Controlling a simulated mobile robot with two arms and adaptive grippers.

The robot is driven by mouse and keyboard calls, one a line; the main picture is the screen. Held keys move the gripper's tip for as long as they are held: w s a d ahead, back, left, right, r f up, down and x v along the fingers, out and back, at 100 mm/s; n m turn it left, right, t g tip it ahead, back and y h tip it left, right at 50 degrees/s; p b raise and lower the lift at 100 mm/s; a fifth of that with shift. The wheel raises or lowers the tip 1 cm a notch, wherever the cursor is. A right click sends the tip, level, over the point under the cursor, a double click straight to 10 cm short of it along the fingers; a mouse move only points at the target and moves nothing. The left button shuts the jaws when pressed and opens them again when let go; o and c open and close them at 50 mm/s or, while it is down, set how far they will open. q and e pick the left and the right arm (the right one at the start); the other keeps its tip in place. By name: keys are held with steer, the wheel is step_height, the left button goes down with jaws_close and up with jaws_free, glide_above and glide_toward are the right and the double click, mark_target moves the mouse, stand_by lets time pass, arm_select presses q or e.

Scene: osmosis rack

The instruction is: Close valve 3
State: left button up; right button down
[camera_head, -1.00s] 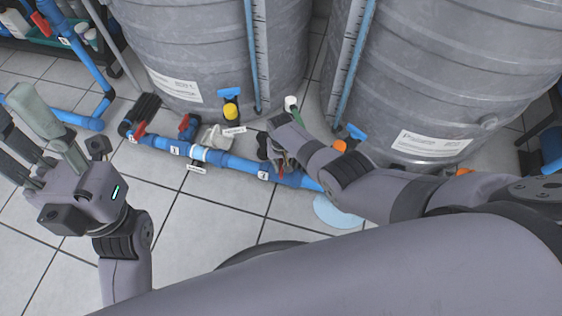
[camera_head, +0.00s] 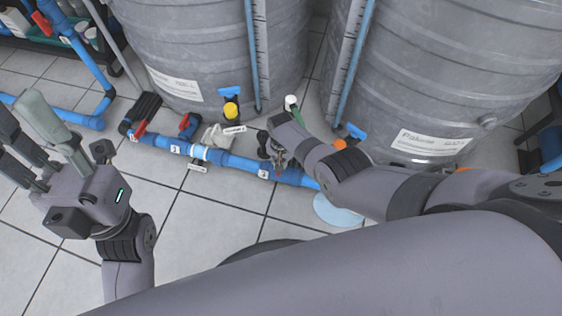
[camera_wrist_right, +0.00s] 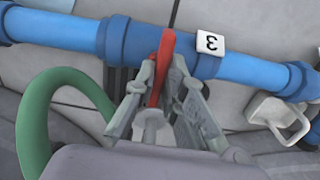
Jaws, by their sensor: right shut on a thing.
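Valve 3 has a red lever handle (camera_wrist_right: 162,62) on a blue pipe (camera_wrist_right: 250,68), beside a white tag marked 3 (camera_wrist_right: 210,44) in the right wrist view. My right gripper (camera_wrist_right: 160,85) is shut on the red handle, with one finger on each side of it. In the head view my right gripper (camera_head: 276,156) is over the pipe (camera_head: 235,162) by the second tank and hides most of the valve. My left gripper (camera_head: 22,115) is at the far left, its fingers spread and empty, away from the pipe.
Two large grey tanks (camera_head: 205,50) (camera_head: 440,70) stand behind the pipe. Other red handles (camera_head: 139,129) sit farther left on it. A green hose (camera_wrist_right: 40,110) curves left of my right gripper. A light blue patch (camera_head: 335,212) lies on the tiled floor.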

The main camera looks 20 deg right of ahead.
steer(key=c, duration=1.8)
jaws_free()
steer(key=shift+o, duration=0.7)
step_height(320, 180, up, 12)
